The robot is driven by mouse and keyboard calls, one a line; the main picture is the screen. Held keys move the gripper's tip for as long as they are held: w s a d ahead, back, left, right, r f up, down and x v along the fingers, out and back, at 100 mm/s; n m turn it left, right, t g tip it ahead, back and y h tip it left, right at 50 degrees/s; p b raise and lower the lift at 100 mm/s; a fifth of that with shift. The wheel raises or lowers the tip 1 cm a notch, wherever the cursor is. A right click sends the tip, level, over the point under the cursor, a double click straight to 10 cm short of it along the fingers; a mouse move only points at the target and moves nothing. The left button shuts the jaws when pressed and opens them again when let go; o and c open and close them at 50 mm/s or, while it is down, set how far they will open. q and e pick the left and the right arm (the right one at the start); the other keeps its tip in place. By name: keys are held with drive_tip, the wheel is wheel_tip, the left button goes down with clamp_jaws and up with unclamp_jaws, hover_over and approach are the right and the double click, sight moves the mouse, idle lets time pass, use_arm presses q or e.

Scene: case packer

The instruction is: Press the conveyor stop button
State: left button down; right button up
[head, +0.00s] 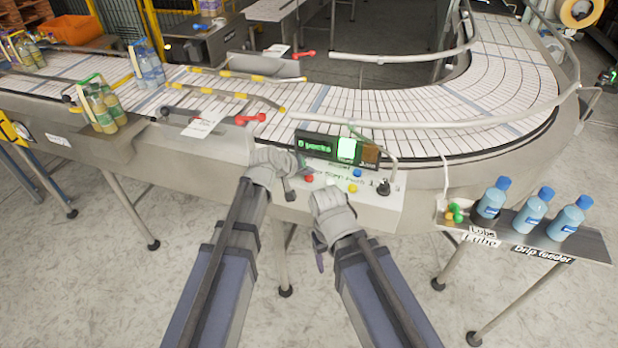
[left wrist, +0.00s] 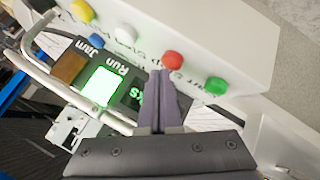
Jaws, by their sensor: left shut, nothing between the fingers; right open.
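A pale control panel (head: 372,212) on the conveyor's near side carries several coloured buttons. The red button (head: 309,178) shows in the left wrist view (left wrist: 173,60) beside a partly hidden label that seems to read "Stop". My left gripper (head: 290,195) is shut and empty; in the left wrist view its fingertips (left wrist: 161,74) appear just short of the red button. I cannot tell whether they touch it. A green button (left wrist: 216,86) sits to the right of the red one. My right gripper (head: 319,255) is lower, in front of the panel, open, with its fingers partly hidden.
White (left wrist: 125,34), blue (left wrist: 100,41) and yellow (left wrist: 82,10) buttons share the panel. A lit green "Run" lamp (head: 347,149) stands above, beside a display (head: 316,145) reading "0 packs". A shelf (head: 590,246) with blue bottles (head: 532,210) stands at right. Bottle packs (head: 102,107) stand on the conveyor.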

sight(307, 179)
use_arm(q)
drive_tip(key=shift+f+b, duration=0.45)
drive_tip(key=shift+b, duration=0.05)
idle(0.7)
drive_tip(key=shift+r, duration=0.1)
drive_tip(key=shift+r+p, duration=0.85)
drive_tip(key=shift+p, duration=0.1)
wheel_tip(307, 179, up, 5)
drive_tip(key=p, duration=0.5)
idle(0.7)
